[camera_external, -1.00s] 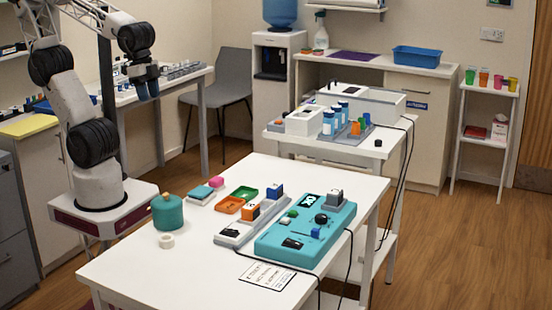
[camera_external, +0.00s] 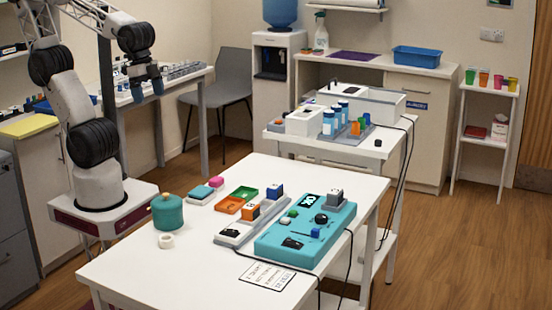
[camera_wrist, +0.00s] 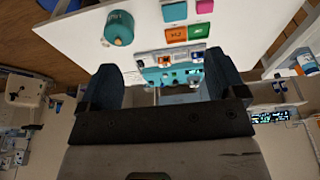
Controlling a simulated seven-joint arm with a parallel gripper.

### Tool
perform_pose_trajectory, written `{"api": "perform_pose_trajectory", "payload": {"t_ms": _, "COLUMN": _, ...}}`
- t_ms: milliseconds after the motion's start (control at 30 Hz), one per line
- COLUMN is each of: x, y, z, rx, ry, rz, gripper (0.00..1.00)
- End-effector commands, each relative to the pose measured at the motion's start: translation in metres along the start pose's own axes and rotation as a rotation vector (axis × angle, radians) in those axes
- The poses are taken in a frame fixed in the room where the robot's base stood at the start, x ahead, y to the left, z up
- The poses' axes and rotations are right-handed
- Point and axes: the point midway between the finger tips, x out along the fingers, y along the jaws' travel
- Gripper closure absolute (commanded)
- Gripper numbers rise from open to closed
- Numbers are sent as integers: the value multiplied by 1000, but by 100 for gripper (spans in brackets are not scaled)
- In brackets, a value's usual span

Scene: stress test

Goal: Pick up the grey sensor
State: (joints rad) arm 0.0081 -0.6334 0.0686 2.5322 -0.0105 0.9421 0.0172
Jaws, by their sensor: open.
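A small grey block (camera_external: 335,196), which looks like the grey sensor, sits at the back right corner of the teal device (camera_external: 272,244) on the white table. My gripper (camera_external: 148,91) is raised at the upper left, well away from the device and above the table height. Its two dark blue-grey fingers are apart with nothing between them. In the wrist view my gripper (camera_wrist: 164,76) is open, and the teal device (camera_wrist: 156,76) shows beyond the fingers, partly hidden. I cannot make out the grey block clearly there.
A grey rack (camera_external: 234,231) with blue and orange blocks stands beside the device. A black cable (camera_external: 348,262) hangs over the right edge. The table's front left is clear.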

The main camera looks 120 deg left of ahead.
Motion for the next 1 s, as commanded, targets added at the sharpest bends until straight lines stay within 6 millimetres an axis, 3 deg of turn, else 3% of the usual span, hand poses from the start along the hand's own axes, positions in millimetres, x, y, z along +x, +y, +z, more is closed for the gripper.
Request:
{"api": "perform_pose_trajectory", "payload": {"t_ms": 167, "x": 0, "y": 0, "z": -3, "rx": 11, "ry": 4, "rz": -1, "gripper": 11}}
{"api": "perform_pose_trajectory", "payload": {"t_ms": 367, "x": 5, "y": -4, "z": -22, "rx": 106, "ry": 33, "rz": -12, "gripper": 11}}
{"api": "perform_pose_trajectory", "payload": {"t_ms": 567, "x": 17, "y": -12, "z": -67, "rx": 326, "ry": 96, "rz": -47, "gripper": 11}}
{"api": "perform_pose_trajectory", "payload": {"t_ms": 1000, "x": 63, "y": -35, "z": -188, "rx": 964, "ry": 244, "rz": -219, "gripper": 11}}
